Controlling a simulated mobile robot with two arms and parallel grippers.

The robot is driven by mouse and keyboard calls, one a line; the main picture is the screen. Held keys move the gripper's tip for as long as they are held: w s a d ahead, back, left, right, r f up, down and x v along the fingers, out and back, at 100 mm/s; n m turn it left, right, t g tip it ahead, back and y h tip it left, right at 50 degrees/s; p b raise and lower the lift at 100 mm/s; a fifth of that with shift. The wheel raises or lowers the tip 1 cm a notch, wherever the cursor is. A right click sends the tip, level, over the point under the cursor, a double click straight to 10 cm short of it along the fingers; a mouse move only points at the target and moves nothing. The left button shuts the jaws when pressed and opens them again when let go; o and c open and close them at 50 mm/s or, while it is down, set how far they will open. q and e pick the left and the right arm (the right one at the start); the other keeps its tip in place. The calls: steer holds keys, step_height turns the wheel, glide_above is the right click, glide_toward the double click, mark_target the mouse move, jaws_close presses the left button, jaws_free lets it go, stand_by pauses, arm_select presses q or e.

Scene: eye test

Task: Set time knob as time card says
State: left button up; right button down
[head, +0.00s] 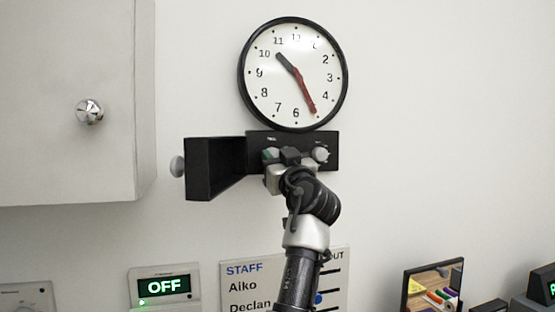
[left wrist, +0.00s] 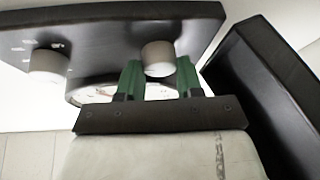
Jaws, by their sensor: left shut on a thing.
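A round wall clock (head: 258,100) has its black hand between 10 and 11 and its red hand at about 5. Below it is a black panel (head: 330,138) with two pale knobs; its labels are too small to read. My left gripper (head: 271,155) is at the left knob, its green fingers shut on that knob's sides. In the left wrist view the fingers (left wrist: 158,80) stand on both sides of the held knob (left wrist: 157,58). The other, right-hand knob (head: 320,155) is free and also shows in the left wrist view (left wrist: 47,65). No time card is recognisable. My right gripper is out of view.
A black open-fronted box or flap (head: 205,165) juts out left of the panel. A white cabinet (head: 70,100) is further left. Below are an OFF display (head: 164,286), a STAFF board (head: 235,300) partly behind my arm, and a framed picture (head: 433,287). Wall right of the panel is clear.

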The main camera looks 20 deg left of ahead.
arm_select(q)
steer(key=m, duration=0.2)
steer(key=m+t+h, duration=0.1)
steer(key=m, duration=0.1)
steer(key=shift+a+t+h, duration=0.1)
steer(key=shift+t+h, duration=0.2)
steer(key=m+h, duration=0.1)
steer(key=m, duration=0.1)
steer(key=m+t+h+p, duration=0.1)
steer(key=m, duration=0.1)
steer(key=shift+s+r, duration=0.1)
steer(key=shift+r, duration=0.1)
steer(key=m+h+p, duration=0.1)
steer(key=m, duration=0.1)
steer(key=m+t+h+p, duration=0.1)
steer(key=m, duration=0.2)
steer(key=shift+a+r+h+p, duration=0.1)
steer(key=shift+h+p, duration=0.2)
steer(key=shift+p, duration=0.1)
steer(key=shift+s+m+h+p, duration=0.1)
steer(key=shift+m+h+p, duration=0.95)
steer(key=shift+m, duration=0.95)
steer(key=o, duration=0.6)
steer(key=shift+c, duration=0.2)
steer(key=o, duration=0.4)
steer(key=shift+a+f, duration=0.1)
steer(key=shift+f, duration=0.15)
steer(key=shift+c, duration=0.2)
